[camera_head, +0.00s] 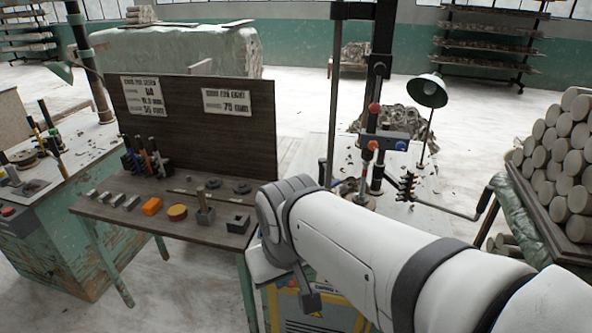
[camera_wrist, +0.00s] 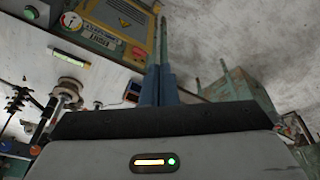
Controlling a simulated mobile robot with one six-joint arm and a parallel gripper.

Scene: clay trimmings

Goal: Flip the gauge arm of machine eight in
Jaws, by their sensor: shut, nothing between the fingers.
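A machine stands right of centre in the head view, with a dark upright column (camera_head: 380,60), a red knob (camera_head: 374,107), an orange knob (camera_head: 372,145) and a blue knob (camera_head: 400,146). I cannot tell for sure which part is its gauge arm. My gripper (camera_wrist: 157,77) is shut and empty, apart from the machine parts. In the head view my own arm hides it and part of the machine's base.
A wooden table (camera_head: 200,232) with small blocks and a dark sign board (camera_head: 190,110) stands left of the machine. A crank (camera_head: 452,210) sticks out right, near a rack of clay rolls (camera_head: 565,160). A green lamp (camera_head: 430,92) stands behind. Clay scraps (camera_head: 405,122) lie at the back.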

